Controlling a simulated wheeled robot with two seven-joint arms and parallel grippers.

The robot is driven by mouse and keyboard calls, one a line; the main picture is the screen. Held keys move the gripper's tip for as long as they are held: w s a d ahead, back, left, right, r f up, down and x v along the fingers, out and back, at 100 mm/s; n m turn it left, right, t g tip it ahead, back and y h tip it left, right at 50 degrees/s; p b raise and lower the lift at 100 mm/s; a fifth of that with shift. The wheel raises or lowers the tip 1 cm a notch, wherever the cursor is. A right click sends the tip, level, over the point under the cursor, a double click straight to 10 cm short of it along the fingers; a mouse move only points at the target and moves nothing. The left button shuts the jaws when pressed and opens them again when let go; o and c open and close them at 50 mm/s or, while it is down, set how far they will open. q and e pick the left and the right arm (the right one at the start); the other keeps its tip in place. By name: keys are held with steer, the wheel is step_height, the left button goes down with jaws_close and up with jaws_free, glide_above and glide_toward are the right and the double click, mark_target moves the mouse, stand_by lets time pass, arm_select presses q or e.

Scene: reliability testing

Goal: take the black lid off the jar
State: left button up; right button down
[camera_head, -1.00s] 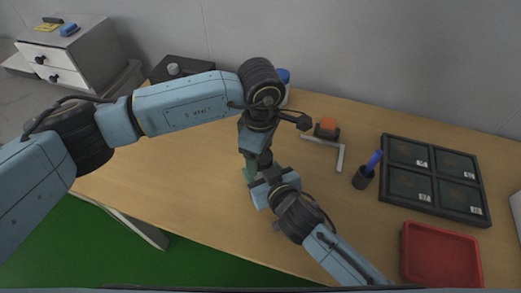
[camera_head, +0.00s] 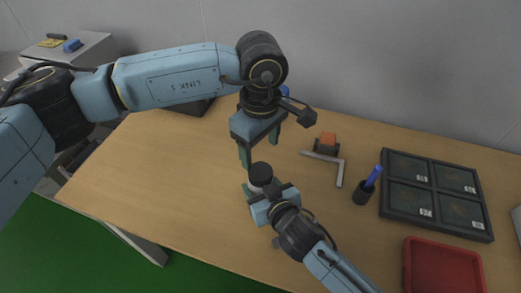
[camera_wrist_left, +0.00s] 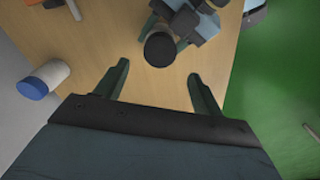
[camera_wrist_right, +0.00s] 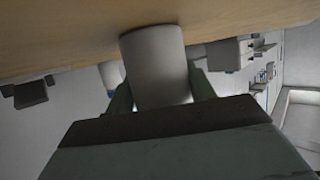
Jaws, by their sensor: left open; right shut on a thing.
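The jar is a pale grey-white cylinder (camera_wrist_right: 158,62), gripped between the fingers of my right gripper (camera_wrist_right: 160,88). In the head view the right gripper (camera_head: 264,194) comes from the lower right and covers most of the jar. The black lid (camera_head: 260,173) sits on top of the jar and also shows in the left wrist view (camera_wrist_left: 159,48). My left gripper (camera_head: 259,148) is open and empty, pointing down above the lid. In the left wrist view its fingertips (camera_wrist_left: 158,72) are apart, with the lid beyond them and not touching.
A bottle with a blue cap (camera_wrist_left: 42,81) stands behind the left wrist. The left tabletop is clear.

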mark_target(260, 171)
arm_select(q)
step_height(260, 171, down, 8)
steer(key=shift+r, duration=0.15)
steer(key=shift+c, duration=0.2)
steer(key=c, duration=1)
steer(key=shift+o, duration=0.2)
steer(key=shift+n, duration=1.7)
steer(key=o, duration=1.1)
steer(key=shift+r, duration=0.15)
